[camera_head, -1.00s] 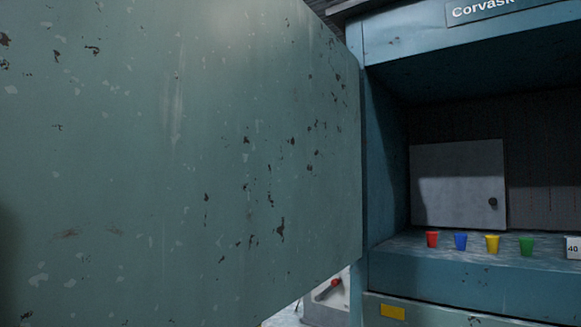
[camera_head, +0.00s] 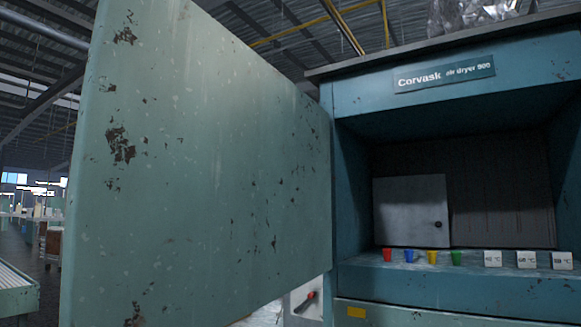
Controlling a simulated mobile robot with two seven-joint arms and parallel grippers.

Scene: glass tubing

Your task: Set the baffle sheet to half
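A light grey sheet (camera_head: 411,212) with a dark round knob (camera_head: 438,225) stands at the back left inside the open chamber of the blue dryer (camera_head: 357,290). It looks like the baffle sheet. It covers the left part of the back wall, and a dark ribbed panel (camera_head: 502,205) shows to its right. Neither of my grippers is in view.
The dryer's large green door (camera_head: 215,165) stands open and fills the left. Red (camera_head: 387,255), blue (camera_head: 409,256), yellow (camera_head: 432,257) and green (camera_head: 456,258) cups line the ledge, beside white temperature cards (camera_head: 526,259). A red-handled lever (camera_head: 309,298) sits below the door.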

